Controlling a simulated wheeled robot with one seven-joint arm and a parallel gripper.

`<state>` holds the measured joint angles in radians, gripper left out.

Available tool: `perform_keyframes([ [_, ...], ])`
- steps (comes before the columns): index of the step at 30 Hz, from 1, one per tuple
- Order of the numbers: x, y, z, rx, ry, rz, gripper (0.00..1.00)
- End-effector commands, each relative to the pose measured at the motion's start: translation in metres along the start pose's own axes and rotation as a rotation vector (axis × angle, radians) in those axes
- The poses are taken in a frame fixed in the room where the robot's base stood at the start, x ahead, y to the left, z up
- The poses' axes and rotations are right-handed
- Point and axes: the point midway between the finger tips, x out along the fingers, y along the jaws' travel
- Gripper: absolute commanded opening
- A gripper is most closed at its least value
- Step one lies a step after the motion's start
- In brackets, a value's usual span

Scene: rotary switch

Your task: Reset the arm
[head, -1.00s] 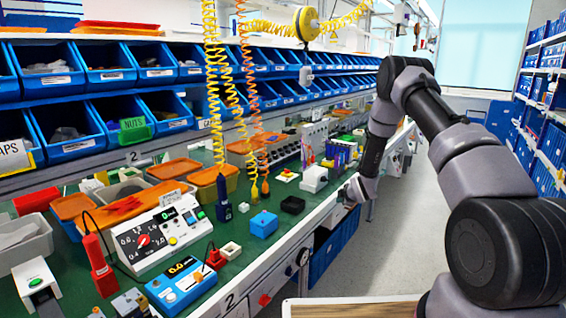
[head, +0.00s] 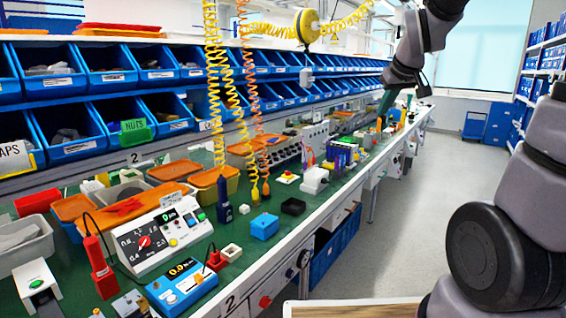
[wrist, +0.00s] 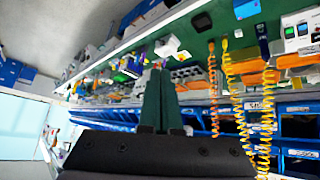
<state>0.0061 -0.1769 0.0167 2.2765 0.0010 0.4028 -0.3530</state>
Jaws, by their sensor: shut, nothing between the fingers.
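My gripper (head: 383,113) is raised at the upper right of the head view, over the far part of the bench and well away from the near devices. Its dark green fingers (wrist: 160,98) are together in the wrist view, with nothing between them. The white rotary switch box (head: 190,242) stands on the green bench at the lower left of the head view. Its red knob (head: 144,241) sits on a black dial at the left of the sloped face. Nothing touches the knob.
A blue meter (head: 180,287) and a red handheld probe (head: 102,270) stand near the switch box. Yellow coiled hoses (head: 216,90) hang over the bench. Blue bins (head: 65,125) line the back. The aisle floor (head: 400,240) at the right is clear.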

Motion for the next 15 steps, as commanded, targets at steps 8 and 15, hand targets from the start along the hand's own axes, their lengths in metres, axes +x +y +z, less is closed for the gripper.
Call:
perform_keyframes([
  [8,-0.111,-0.028,0.073,0.353,-0.04,-0.064,0.0],
  [15,-0.155,-0.049,0.124,0.547,-0.08,-0.111,0.0],
])
